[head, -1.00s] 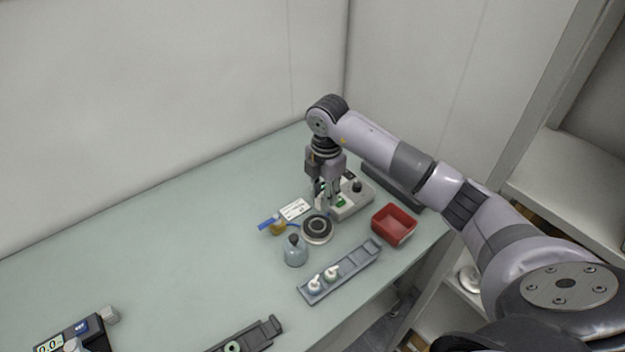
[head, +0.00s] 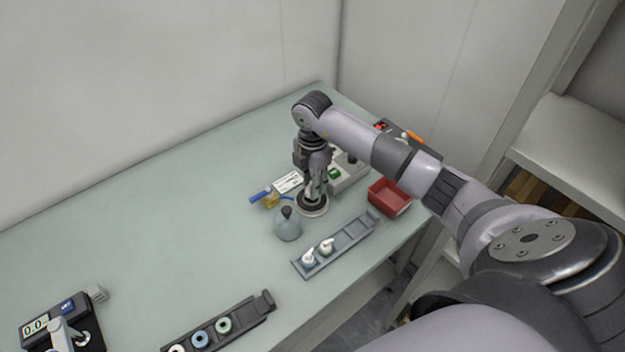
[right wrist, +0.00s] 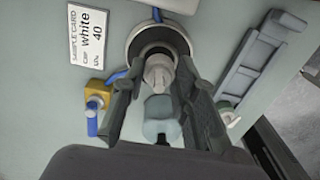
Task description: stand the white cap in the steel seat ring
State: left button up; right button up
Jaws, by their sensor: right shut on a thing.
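The steel seat ring (head: 313,209) sits on the bench beneath my right gripper (head: 315,194). In the right wrist view the ring (right wrist: 134,42) has a dark centre. My right gripper (right wrist: 158,80) is shut on the white cap (right wrist: 158,72), which shows pale and ribbed between the fingers. The cap lines up with the ring's lower part in that view; whether it touches the ring or hangs above it I cannot tell. In the head view the fingers hide most of the cap. My left gripper is not in view.
A bluish jar (head: 288,228) stands close to the ring. A sample card (head: 287,182) and a yellow-blue fitting (head: 270,198) lie behind. A tray with two caps (head: 350,234), a red bin (head: 389,197) and a grey device (head: 347,175) are nearby. The bench's left is mostly clear.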

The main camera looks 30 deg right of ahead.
jog(key=shift+f, duration=0.2)
dwell(0.3)
jog(key=shift+f, duration=0.15)
dwell(0.3)
jog(key=shift+f+b, duration=0.3)
jog(key=shift+f, duration=0.15)
jog(key=shift+f, duration=0.1)
dwell(0.4)
jog(key=o, duration=0.7)
jog(key=shift+o, duration=0.2)
